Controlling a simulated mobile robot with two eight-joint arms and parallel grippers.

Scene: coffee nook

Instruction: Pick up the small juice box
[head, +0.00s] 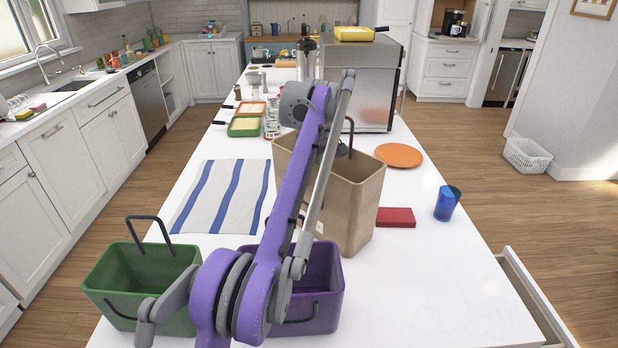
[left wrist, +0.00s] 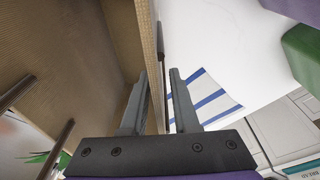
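I cannot pick out a small juice box for certain in either view. In the left wrist view a white surface with green and red print (left wrist: 20,142) shows at the lower left, partly cut off; I cannot tell what it is. My left gripper (left wrist: 159,73) is open, with its two fingers apart on either side of the tan bin's wall (left wrist: 152,45). In the head view my purple left arm passes in front of the tall tan bin (head: 355,200), hiding part of it. The gripper's fingers are not clear there. My right gripper is not in view.
A green bin (head: 140,285) and a purple bin (head: 325,290) stand at the counter's near edge. A striped cloth (head: 222,195) lies left. A red flat item (head: 396,218), orange plate (head: 399,155) and blue cup (head: 447,204) are right. The near right counter is clear.

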